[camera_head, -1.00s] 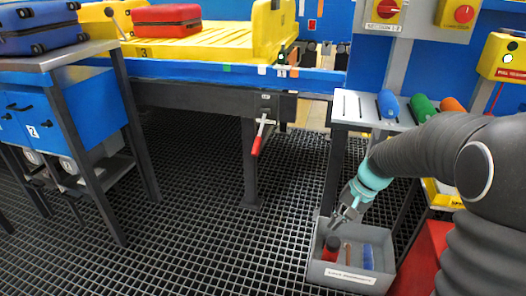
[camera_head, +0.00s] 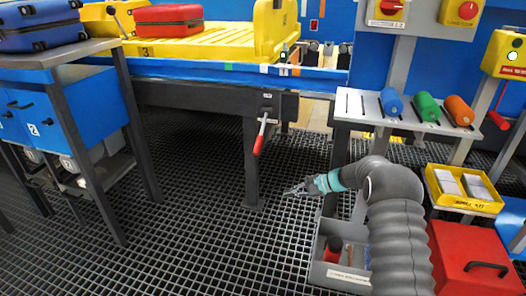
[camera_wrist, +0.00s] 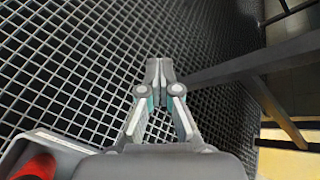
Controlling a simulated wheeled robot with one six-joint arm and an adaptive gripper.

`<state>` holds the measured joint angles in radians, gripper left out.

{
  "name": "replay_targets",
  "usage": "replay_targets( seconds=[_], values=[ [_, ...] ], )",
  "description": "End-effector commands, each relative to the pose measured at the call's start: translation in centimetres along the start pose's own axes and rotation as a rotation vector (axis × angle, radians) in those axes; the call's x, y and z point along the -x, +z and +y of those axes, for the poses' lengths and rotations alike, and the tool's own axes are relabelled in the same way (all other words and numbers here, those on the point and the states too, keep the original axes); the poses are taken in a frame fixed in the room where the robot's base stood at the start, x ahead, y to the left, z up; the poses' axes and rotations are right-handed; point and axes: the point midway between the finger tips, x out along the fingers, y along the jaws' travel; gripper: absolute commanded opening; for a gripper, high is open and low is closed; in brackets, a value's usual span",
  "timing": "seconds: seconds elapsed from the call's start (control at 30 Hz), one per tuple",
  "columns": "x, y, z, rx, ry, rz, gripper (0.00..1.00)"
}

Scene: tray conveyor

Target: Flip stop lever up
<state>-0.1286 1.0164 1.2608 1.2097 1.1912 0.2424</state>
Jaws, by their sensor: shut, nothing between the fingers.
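The stop lever (camera_head: 260,139) has a red handle on a metal arm and hangs down, slightly tilted, from the conveyor's dark frame, beside a leg. Its red end is at the bottom. My gripper (camera_head: 287,192) is below and right of the lever, apart from it, pointing left over the floor grating. In the wrist view my gripper (camera_wrist: 159,72) has its fingertips together, with nothing between them. The lever does not show in the wrist view.
A dark conveyor leg (camera_head: 250,165) stands left of my gripper and also crosses the wrist view (camera_wrist: 235,66). A grey bin (camera_head: 320,271) with a red item is below my arm. The roller shelf (camera_head: 352,108) is above right. Open grating lies to the left.

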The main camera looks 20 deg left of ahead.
Motion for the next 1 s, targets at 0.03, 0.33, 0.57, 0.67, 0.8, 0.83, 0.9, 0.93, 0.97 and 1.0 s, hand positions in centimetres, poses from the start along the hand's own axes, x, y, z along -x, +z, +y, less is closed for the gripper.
replay_targets(
  seconds=[0.03, 0.33, 0.57, 0.67, 0.8, 0.83, 0.9, 0.93, 0.97, 1.0],
  values=[
    [-0.5, -0.6, -1.7, -0.024, -0.059, -0.030, 0.00],
    [2.7, 3.2, -12.4, -0.080, -0.333, -0.193, 0.00],
    [3.0, 3.9, -12.7, -0.137, -0.346, -0.238, 0.00],
    [3.0, 3.9, -12.7, -0.137, -0.345, -0.238, 0.00],
    [3.0, 3.9, -12.7, -0.137, -0.344, -0.237, 0.00],
    [3.0, 3.9, -12.7, -0.137, -0.344, -0.237, 0.00],
    [2.7, 4.0, -12.8, -0.136, -0.343, -0.237, 0.00],
    [2.5, 4.0, -12.8, -0.136, -0.343, -0.237, 0.00],
    [2.3, 4.0, -12.9, -0.136, -0.343, -0.237, 0.00],
    [1.9, 4.1, -13.0, -0.136, -0.342, -0.237, 0.00]
  ],
)
